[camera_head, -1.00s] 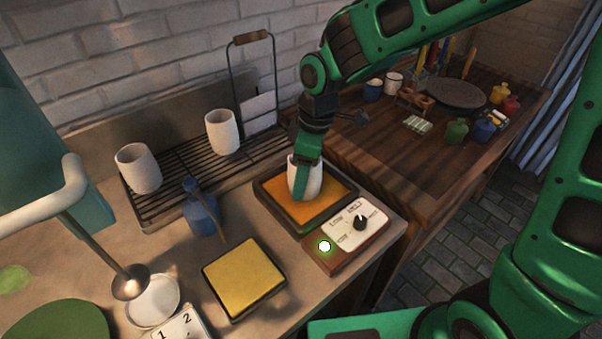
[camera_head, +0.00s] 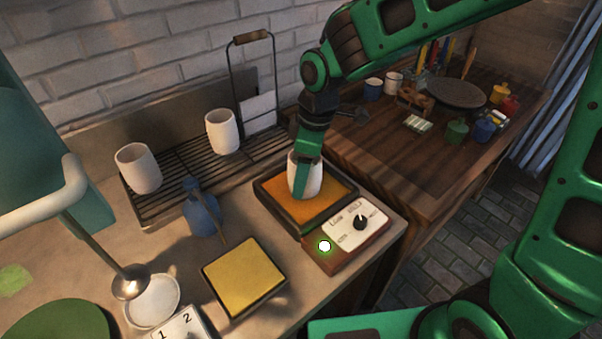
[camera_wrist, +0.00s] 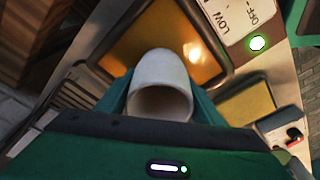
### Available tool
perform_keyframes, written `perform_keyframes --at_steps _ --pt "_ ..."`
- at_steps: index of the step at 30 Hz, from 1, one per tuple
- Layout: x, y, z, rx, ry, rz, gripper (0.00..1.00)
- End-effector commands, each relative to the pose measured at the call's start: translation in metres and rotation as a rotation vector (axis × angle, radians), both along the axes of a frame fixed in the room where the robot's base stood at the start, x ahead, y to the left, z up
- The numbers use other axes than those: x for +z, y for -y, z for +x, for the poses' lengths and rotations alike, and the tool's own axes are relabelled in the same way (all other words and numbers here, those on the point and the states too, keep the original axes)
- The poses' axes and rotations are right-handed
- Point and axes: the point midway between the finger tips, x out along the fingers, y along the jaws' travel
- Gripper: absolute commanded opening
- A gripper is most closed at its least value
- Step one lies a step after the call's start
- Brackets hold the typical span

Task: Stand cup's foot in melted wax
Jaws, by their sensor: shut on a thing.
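A white cup (camera_head: 312,181) is in my gripper (camera_head: 305,180), upright over the square pan of orange melted wax (camera_head: 338,190). The cup's lower end is at the wax; I cannot tell how deep it sits. In the wrist view the cup (camera_wrist: 160,75) is between the green fingers of my gripper (camera_wrist: 160,95), its open mouth toward the camera, with the shiny wax (camera_wrist: 196,53) beyond it. The gripper is shut on the cup, and the fingers hide part of its side in the head view.
A control box (camera_head: 345,235) with a dial and a lit light adjoins the pan. A yellow square pad (camera_head: 243,277) and blue bottle (camera_head: 201,213) are nearby. Two white cups (camera_head: 138,168) (camera_head: 222,131) stand on the rack (camera_head: 182,172). A wooden table (camera_head: 395,165) holds small jars.

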Motion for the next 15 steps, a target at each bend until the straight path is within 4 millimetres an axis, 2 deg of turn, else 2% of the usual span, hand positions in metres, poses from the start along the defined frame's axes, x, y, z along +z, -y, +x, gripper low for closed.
perform_keyframes --at_steps 15 --pt "0.028 0.000 0.001 0.000 0.003 0.001 0.31"
